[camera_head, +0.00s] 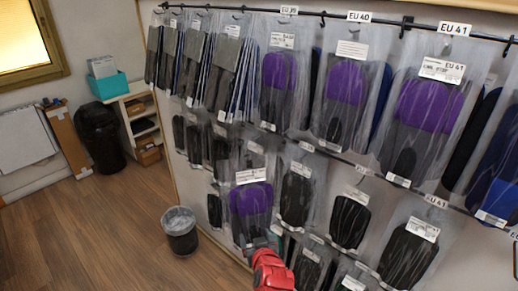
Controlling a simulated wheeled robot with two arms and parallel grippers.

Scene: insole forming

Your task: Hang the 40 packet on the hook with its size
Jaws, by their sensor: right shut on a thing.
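My right gripper (262,244) reaches up from the bottom middle. It is shut on the lower edge of a clear packet with a purple and black insole (250,204) and a white label at its top. The packet is roughly upright in front of the lower rows; its size print is too small to read. The EU 40 tag (360,16) is on the top rail, above a hanging purple and black insole packet (346,82). The EU 41 tag (455,28) is to its right. My left gripper is not in view.
Hanging packets fill the wall rack in several rows; black insole packets (297,197) hang close behind and right of the held one. A grey bin (180,231) stands on the wooden floor at left. A black bin (99,135) and a white shelf (140,118) stand farther back.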

